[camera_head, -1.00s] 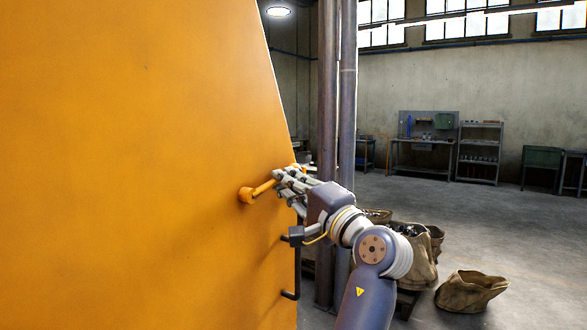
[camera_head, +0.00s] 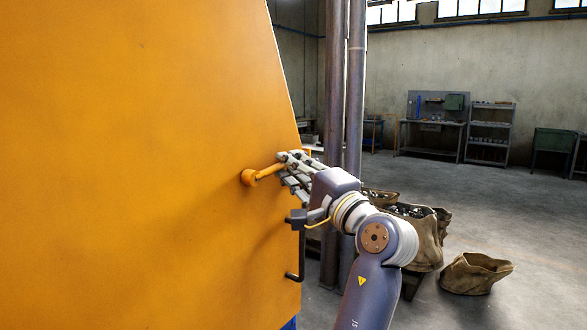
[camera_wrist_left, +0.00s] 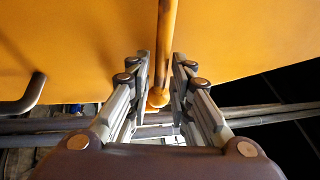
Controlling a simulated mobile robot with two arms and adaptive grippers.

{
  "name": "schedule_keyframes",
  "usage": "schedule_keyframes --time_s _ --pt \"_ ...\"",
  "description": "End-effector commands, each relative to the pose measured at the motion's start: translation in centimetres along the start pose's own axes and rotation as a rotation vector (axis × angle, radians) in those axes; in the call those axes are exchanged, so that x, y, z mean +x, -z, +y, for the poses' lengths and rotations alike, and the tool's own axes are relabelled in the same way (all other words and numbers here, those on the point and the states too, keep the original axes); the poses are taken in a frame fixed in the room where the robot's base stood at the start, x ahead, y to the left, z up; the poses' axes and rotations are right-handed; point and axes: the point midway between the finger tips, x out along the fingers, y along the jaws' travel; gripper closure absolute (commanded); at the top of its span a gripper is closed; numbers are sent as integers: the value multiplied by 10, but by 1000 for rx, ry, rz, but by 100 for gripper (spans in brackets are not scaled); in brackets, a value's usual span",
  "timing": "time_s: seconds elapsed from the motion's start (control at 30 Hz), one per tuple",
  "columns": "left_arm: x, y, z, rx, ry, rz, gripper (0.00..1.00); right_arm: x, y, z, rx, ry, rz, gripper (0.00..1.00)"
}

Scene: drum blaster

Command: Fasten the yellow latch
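The yellow latch (camera_head: 267,173) is a round hub on the face of a large orange panel (camera_head: 150,160), with a bar slanting up to the right. In the left wrist view the latch bar (camera_wrist_left: 165,45) runs down the middle to a rounded end. My left gripper (camera_head: 290,170) is at the outer part of the bar. Its fingers (camera_wrist_left: 161,62) stand on both sides of the bar, with gaps visible, so it is open around it. The fingers hide the bar's end in the head view. My right gripper is not in view.
A dark handle (camera_head: 299,262) sticks out at the panel's right edge below my gripper; it also shows in the left wrist view (camera_wrist_left: 27,97). Metal columns (camera_head: 334,90) stand behind. Sacks (camera_head: 475,273) are on the floor at right, with open floor beyond.

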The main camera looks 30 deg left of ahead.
Motion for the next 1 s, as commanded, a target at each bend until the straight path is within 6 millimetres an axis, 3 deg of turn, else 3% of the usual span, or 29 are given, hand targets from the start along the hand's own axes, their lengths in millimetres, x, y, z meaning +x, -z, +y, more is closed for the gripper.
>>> schedule_keyframes --time_s 0.27,0.53,0.7,0.77,1.0 --pt "2 0 -9 -3 2 -1 80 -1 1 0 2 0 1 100" --pt "12 2 -56 -3 8 2 80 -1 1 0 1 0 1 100" --pt "18 4 -83 -2 9 3 75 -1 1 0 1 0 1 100" --pt "20 4 -89 -1 8 2 80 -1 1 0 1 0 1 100" --pt "23 4 -100 0 5 0 80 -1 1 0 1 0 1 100"
